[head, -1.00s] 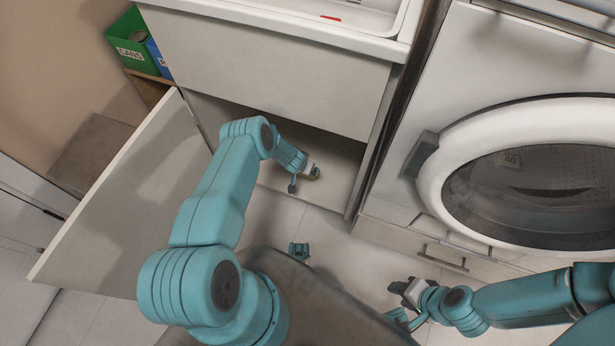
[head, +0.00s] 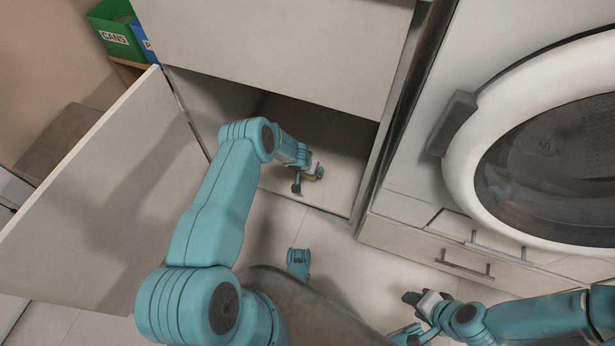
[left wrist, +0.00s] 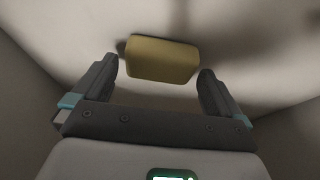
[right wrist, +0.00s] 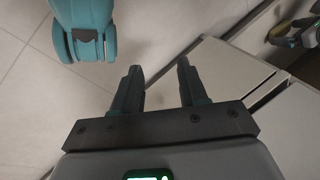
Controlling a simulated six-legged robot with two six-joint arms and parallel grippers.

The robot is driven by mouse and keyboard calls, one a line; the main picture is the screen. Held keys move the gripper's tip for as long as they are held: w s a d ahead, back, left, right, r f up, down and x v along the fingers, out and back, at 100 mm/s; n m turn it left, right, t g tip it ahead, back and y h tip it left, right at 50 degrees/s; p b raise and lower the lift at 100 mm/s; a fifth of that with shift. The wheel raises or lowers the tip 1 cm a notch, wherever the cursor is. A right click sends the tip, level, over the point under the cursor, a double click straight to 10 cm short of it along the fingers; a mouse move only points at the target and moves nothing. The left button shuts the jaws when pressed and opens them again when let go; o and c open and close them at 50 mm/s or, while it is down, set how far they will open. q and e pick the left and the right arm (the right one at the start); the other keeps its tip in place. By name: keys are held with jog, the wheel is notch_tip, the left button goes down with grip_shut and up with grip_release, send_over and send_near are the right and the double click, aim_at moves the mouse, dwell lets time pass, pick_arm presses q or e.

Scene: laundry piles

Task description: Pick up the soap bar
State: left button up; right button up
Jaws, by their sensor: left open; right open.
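The soap bar (left wrist: 161,60) is a yellow block on the pale cabinet floor. In the left wrist view it lies between and slightly beyond the fingertips of my left gripper (left wrist: 160,70), which is open with a gap at each side. In the head view my left gripper (head: 308,182) is low inside the open cabinet, and only a small yellow bit of the soap bar (head: 319,172) shows beside it. My right gripper (head: 424,300) is open and empty above the floor, outside the cabinet; its two apart fingers show in the right wrist view (right wrist: 158,78).
The open cabinet door (head: 100,205) stands to the left of my left arm. A green CANS bin (head: 118,38) is at back left.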

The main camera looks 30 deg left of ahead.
pick_arm(q)
jog(key=shift+w+f, duration=0.1)
jog(key=shift+f, duration=0.2)
jog(key=shift+r, duration=0.1)
pick_arm(e)
jog(key=shift+w+f, duration=0.35)
pick_arm(q)
jog(key=c, duration=0.9)
